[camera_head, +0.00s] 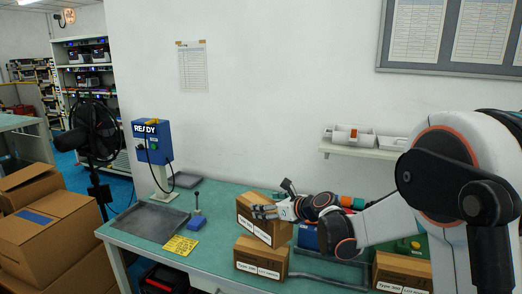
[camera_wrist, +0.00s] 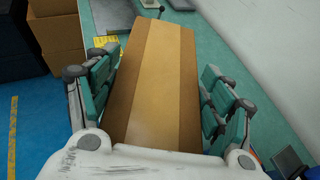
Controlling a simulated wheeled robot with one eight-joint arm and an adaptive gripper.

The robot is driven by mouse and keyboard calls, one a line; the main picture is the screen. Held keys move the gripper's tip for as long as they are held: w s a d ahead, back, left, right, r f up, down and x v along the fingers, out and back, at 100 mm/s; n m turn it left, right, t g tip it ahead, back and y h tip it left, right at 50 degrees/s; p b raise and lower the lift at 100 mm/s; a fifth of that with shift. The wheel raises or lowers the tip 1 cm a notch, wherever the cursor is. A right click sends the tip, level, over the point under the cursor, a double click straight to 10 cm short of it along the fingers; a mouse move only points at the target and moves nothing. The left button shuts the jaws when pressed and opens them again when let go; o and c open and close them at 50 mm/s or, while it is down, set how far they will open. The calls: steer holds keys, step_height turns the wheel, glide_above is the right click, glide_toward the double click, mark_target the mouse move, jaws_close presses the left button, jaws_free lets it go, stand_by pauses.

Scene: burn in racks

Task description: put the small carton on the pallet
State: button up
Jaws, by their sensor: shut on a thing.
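My gripper (camera_head: 268,211) is shut on a brown carton (camera_head: 262,232) with a white label over the bench's middle. In the wrist view the carton (camera_wrist: 152,90) lies between the two green-padded fingers. It looks turned or tilted; I cannot tell whether it touches the bench or the carton near it. A second labelled carton (camera_head: 260,260) stands just in front of it, and a third carton (camera_head: 402,272) is at the right, partly cut off. No pallet is plainly recognisable; a flat dark grey tray (camera_head: 150,220), empty, lies on the bench's left.
The green bench (camera_head: 215,250) also holds a yellow card (camera_head: 180,245), a blue-based lever (camera_head: 197,221) and a blue READY box (camera_head: 152,142) on a post. A grey frame (camera_head: 325,283) lies at the front.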

steer(key=s+d+m+t+h, duration=0.2)
steer(key=s+d+m+h, duration=0.3)
steer(key=s+d, duration=1)
steer(key=d, duration=0.2)
steer(key=shift+s+d+f+t, duration=0.2)
steer(key=shift+s+d+t, duration=0.15)
steer(key=shift+t, duration=0.05)
